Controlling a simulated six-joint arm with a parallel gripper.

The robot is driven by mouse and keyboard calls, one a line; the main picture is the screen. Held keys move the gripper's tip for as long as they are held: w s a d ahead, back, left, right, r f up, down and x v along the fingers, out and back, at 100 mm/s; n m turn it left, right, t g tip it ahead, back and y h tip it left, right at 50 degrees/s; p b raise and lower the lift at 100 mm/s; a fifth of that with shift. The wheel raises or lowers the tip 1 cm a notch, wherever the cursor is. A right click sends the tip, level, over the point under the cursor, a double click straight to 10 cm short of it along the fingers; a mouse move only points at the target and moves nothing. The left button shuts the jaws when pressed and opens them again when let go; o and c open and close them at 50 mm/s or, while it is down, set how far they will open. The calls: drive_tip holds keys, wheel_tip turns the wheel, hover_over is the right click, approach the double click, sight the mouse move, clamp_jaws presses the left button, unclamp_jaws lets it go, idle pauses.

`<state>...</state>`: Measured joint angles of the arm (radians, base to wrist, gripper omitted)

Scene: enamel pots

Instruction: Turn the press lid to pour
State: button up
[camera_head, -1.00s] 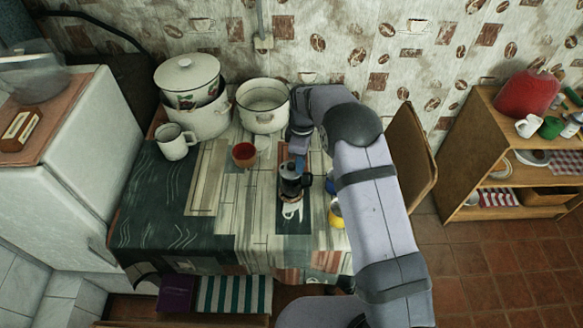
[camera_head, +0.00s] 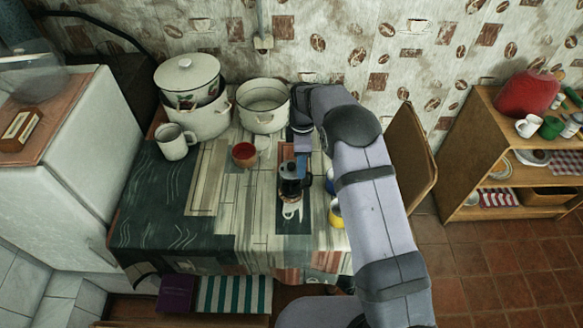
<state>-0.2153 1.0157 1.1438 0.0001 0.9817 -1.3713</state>
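The press (camera_head: 291,187), a small glass and dark metal pot with a black lid (camera_head: 290,169), stands upright on the patterned tablecloth near the table's right side. My gripper (camera_head: 300,166) reaches down from behind it, with a blue finger beside the lid at its right rear. The lid is partly hidden by the finger. I cannot tell whether the finger touches the lid, nor whether the gripper is open or shut, as the other finger is not clear.
A small red cup (camera_head: 244,154) stands left of the press. A white enamel pot (camera_head: 263,106), a lidded pot (camera_head: 188,82) and a white mug (camera_head: 176,141) stand at the back. A yellow and blue item (camera_head: 336,213) is partly behind my arm. The table's front left is clear.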

drive_tip(key=shift+r, duration=0.1)
drive_tip(key=shift+r+p, duration=2.05)
drive_tip(key=shift+r, duration=0.9)
drive_tip(key=shift+r+b, duration=0.45)
drive_tip(key=shift+r, duration=0.05)
wheel_tip(320, 180, up, 6)
drive_tip(key=b, duration=0.2)
drive_tip(key=shift+r, duration=0.15)
